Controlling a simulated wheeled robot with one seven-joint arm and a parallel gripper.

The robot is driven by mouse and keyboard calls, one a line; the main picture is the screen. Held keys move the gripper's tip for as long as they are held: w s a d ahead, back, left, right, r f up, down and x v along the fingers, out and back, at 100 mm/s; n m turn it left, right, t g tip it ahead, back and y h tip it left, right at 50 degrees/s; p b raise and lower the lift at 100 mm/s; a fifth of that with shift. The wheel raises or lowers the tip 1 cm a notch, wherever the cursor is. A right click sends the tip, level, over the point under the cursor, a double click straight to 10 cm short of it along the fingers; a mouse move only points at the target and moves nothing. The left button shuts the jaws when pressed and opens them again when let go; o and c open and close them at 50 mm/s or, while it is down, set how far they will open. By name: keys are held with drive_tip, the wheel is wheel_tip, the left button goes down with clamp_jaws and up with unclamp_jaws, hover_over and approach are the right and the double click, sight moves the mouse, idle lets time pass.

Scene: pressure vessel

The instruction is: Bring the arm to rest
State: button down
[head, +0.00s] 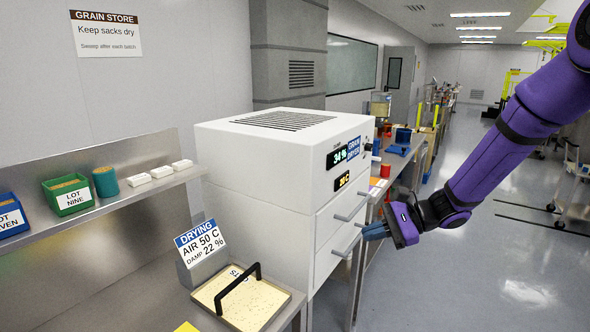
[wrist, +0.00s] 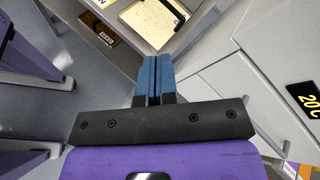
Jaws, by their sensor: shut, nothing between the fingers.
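My purple arm reaches in from the upper right in the head view. My gripper (head: 376,231) is just right of the grain dryer's drawer handles, with its blue fingers pointing left. In the wrist view my gripper (wrist: 153,80) has its two blue fingers together, with nothing between them. The white grain dryer (head: 260,190) stands on the counter and its drawers look shut. I cannot tell whether the fingertips touch a handle; they look apart from it.
A tray of grain (head: 265,306) with a black handle and a drying sign (head: 200,245) stand on the counter left of the dryer. A shelf (head: 130,192) holds bins. A workbench (head: 402,152) runs behind the dryer. The floor (head: 490,260) at right is open.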

drive_tip(key=s+d+r+n+t+h, duration=0.1)
drive_tip(key=s+d+r+n+h, duration=0.3)
drive_tip(key=s, duration=0.5)
drive_tip(key=s+d+r+n+t+h, duration=0.1)
drive_tip(key=s+d+r+n+h, duration=0.3)
drive_tip(key=s+r, duration=0.4)
drive_tip(key=s+d+r+n+t+h, duration=0.2)
drive_tip(key=s+d+r+n+h, duration=0.2)
drive_tip(key=s, duration=0.7)
wheel_tip(320, 180, up, 2)
drive_tip(key=shift+s+d+n+h, duration=0.2)
drive_tip(key=shift+s+n+h, duration=0.1)
drive_tip(key=shift+h, duration=0.4)
